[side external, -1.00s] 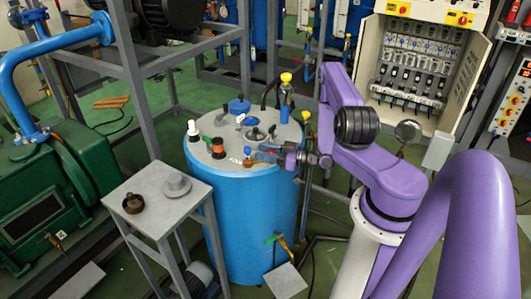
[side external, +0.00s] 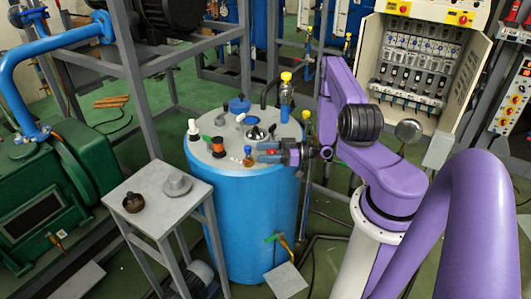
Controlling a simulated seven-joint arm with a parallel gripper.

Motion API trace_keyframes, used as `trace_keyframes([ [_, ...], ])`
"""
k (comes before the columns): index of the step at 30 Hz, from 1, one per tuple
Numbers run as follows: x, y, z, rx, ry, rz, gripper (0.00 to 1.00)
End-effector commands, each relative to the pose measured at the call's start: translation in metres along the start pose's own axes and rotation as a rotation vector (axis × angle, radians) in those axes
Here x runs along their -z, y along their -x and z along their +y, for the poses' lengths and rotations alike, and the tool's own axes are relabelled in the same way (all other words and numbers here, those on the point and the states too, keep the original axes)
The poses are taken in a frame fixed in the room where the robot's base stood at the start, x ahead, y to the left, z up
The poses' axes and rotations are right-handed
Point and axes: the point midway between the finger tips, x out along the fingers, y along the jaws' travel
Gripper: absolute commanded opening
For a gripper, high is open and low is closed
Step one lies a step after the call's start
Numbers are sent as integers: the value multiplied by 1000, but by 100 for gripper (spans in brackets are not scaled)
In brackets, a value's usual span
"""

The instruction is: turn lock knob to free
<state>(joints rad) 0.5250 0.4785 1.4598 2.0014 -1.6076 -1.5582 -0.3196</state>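The blue drum-shaped vessel (side external: 245,220) stands upright in the middle of the side external view. Its pale grey lid (side external: 222,170) carries several small fittings and knobs. A round blue-rimmed fitting (side external: 256,132) sits at the lid's middle with a small dark knob (side external: 272,129) at its right. A small blue-and-orange fitting (side external: 248,156) is nearer the front edge. I cannot tell which is the lock knob. My gripper (side external: 268,153) reaches in from the right, low over the lid's right front, just right of the blue-and-orange fitting. Its fingers are too small to tell whether they hold anything.
Green machinery (side external: 45,205) is at left, an open electrical cabinet (side external: 425,70) at back right.

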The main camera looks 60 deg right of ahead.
Motion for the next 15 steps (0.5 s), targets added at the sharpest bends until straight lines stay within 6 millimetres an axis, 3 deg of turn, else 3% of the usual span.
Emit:
trace_keyframes([
  [10,0,2,0,-3,-1,0,59],
  [15,0,21,2,-8,-1,1,59],
])
